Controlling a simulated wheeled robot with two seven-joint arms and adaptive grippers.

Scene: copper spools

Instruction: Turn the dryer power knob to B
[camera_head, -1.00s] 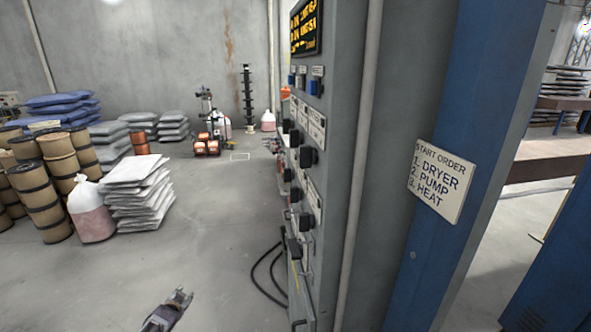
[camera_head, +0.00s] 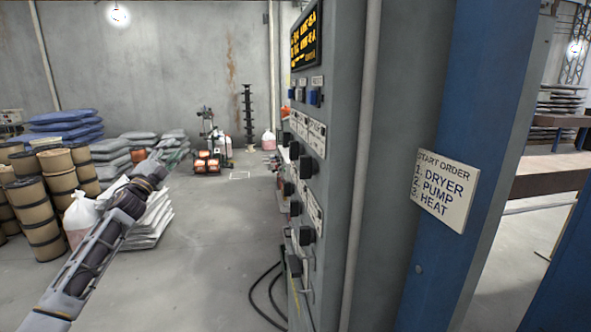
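The grey control cabinet (camera_head: 335,150) stands right of centre, its panel face seen at a steep angle. Several black knobs, one of them an upper knob (camera_head: 306,167), stick out of the panel beside white label plates. The lettering on these plates is too small to read, so I cannot tell which knob is the dryer power knob or where it points. My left arm reaches up from the lower left, with the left gripper (camera_head: 172,157) at its far end, left of the panel and apart from it. The fingers are too small and blurred to judge. My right gripper is not in view.
A sign (camera_head: 444,190) on a blue post lists the start order: dryer, pump, heat. A lit display (camera_head: 306,38) tops the panel. Black cables (camera_head: 262,295) loop at the cabinet's foot. Drums (camera_head: 38,200) and stacked sacks stand left. The floor between is clear.

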